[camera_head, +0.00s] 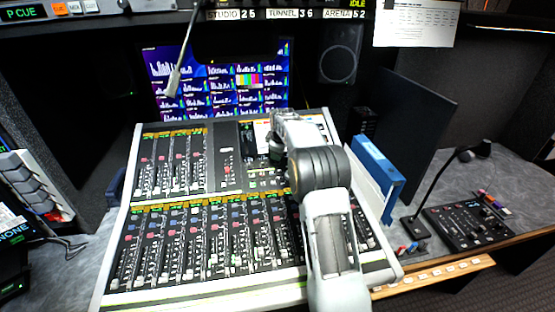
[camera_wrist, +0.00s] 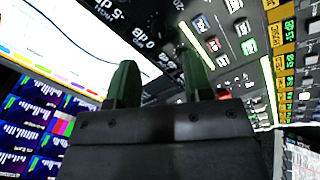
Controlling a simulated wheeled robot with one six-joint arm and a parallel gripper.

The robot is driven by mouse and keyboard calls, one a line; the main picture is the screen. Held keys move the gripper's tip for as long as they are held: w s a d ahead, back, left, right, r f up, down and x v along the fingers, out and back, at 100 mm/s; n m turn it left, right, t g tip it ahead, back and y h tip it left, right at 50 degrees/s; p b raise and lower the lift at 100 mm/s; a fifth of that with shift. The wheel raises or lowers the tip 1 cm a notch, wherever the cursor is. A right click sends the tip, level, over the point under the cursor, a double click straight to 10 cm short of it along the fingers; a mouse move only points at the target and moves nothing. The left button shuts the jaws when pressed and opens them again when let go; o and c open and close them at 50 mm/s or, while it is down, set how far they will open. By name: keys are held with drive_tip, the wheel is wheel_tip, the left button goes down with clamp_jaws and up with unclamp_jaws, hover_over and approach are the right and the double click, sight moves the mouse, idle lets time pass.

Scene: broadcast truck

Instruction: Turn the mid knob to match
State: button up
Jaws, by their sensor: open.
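The mixing console (camera_head: 215,290) fills the middle of the head view, with rows of faders and small coloured knobs. My arm reaches over its right half, and its far end is above the upper right section. My gripper (camera_wrist: 157,45) shows in the wrist view as two green fingers, apart, with nothing seen between them. Past the fingertips is a dark panel (camera_wrist: 112,22) with white dB markings around a dial. I cannot make out the mid knob or its pointer clearly; the fingers and the view's edge hide part of that area.
A screen bank (camera_head: 215,80) stands behind the console. A blue binder (camera_head: 378,165) stands to the right of my arm. A gooseneck microphone (camera_head: 440,185) rises by a small black control box (camera_head: 468,230) at the right. Grey desk shows beyond it.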

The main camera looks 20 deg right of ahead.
drive_tip(key=v, duration=0.7)
idle(0.5)
drive_tip(key=s+a+f+m+g, duration=0.2)
drive_tip(key=s+f+m, duration=0.3)
drive_tip(key=s, duration=0.1)
drive_tip(key=s+a+r+m, duration=0.1)
drive_tip(key=s+a, duration=0.4)
drive_tip(key=s, duration=0.9)
drive_tip(key=s+a+m+t+y, duration=0.1)
drive_tip(key=s+a+m, duration=0.2)
drive_tip(key=s, duration=1.1)
drive_tip(key=a, duration=0.3)
drive_tip(key=shift+s+r+m, duration=0.3)
drive_tip(key=shift+s+r, duration=0.1)
